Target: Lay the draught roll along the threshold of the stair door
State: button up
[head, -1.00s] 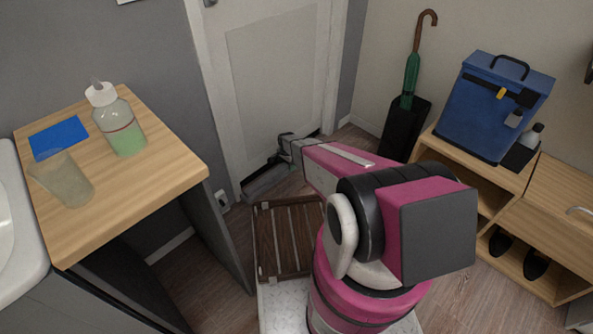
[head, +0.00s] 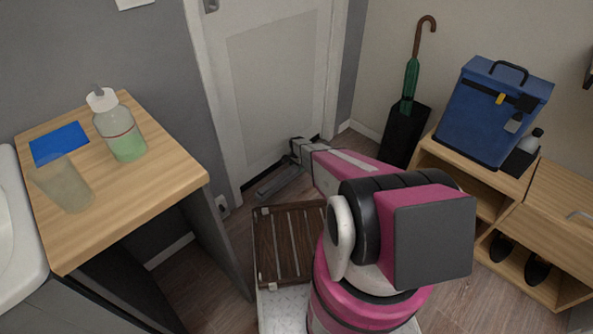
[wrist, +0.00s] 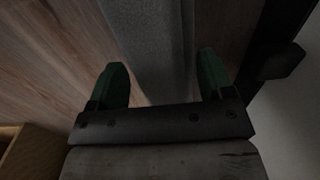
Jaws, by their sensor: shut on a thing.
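The stair door (head: 272,95) is a pale panelled door at the back of the head view, and it looks shut. A dark line shows along its threshold (head: 262,176). The draught roll (head: 281,184) is a long grey roll low in front of the door foot, slanting up to the right. I cannot tell whether it touches the floor. My gripper (wrist: 162,72) is shut on the draught roll, which runs between the green fingertips in the wrist view (wrist: 155,45). In the head view my arm hides part of the roll's right end.
A brown slatted rack (head: 288,243) lies near my arm, before the door. A wooden-topped counter (head: 165,185) with a soap bottle (head: 122,128) stands left. An umbrella (head: 411,85) in a black stand and a low wooden bench (head: 467,172) with a blue box (head: 492,115) stand right.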

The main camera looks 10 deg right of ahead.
jog(key=shift+f, duration=1.5)
jog(key=shift+f, duration=0.1)
jog(key=o, duration=1.3)
jog(key=shift+c, duration=0.2)
notch_tip(320, 180, up, 12)
jog(key=shift+f, duration=0.1)
jog(key=s+r+n, duration=1)
jog(key=s+r, duration=2.7)
jog(key=r, duration=0.3)
jog(key=shift+s+r+n, duration=0.15)
jog(key=shift+n, duration=0.25)
